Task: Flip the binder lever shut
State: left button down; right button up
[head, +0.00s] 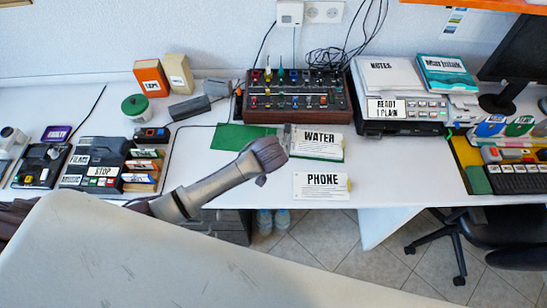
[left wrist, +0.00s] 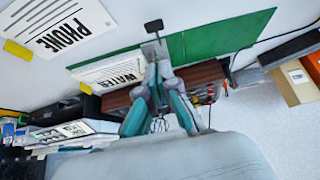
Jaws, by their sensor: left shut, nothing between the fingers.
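The green binder (head: 228,137) lies open on the white desk, with a white WATER page (head: 318,139) on its right side. In the left wrist view the green cover (left wrist: 228,38) and a metal mechanism with a black-tipped lever (left wrist: 153,26) show. The lever sticks out from the metal plate; its exact angle is hard to tell. My left gripper (head: 284,152) is over the binder's near edge, beside the mechanism. In the wrist view its fingers (left wrist: 158,72) are together, empty, close to the metal plate and partly hiding it. My right gripper is not in view.
A PHONE sheet (head: 321,186) lies near the desk's front edge. A mixer panel (head: 297,97) stands behind the binder, and a printer (head: 398,107) is to the right. A STOP machine (head: 94,164) and label boxes crowd the left. The desk right of the PHONE sheet is clear.

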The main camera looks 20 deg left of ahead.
pick_arm(q)
jog(key=v, duration=0.4)
jog(key=shift+s+f, duration=0.15)
jog(key=shift+s, duration=0.35)
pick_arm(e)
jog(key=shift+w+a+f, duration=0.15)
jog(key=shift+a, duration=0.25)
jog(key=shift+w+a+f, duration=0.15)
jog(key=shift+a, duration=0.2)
pick_arm(q)
jog(key=shift+w+a, duration=0.1)
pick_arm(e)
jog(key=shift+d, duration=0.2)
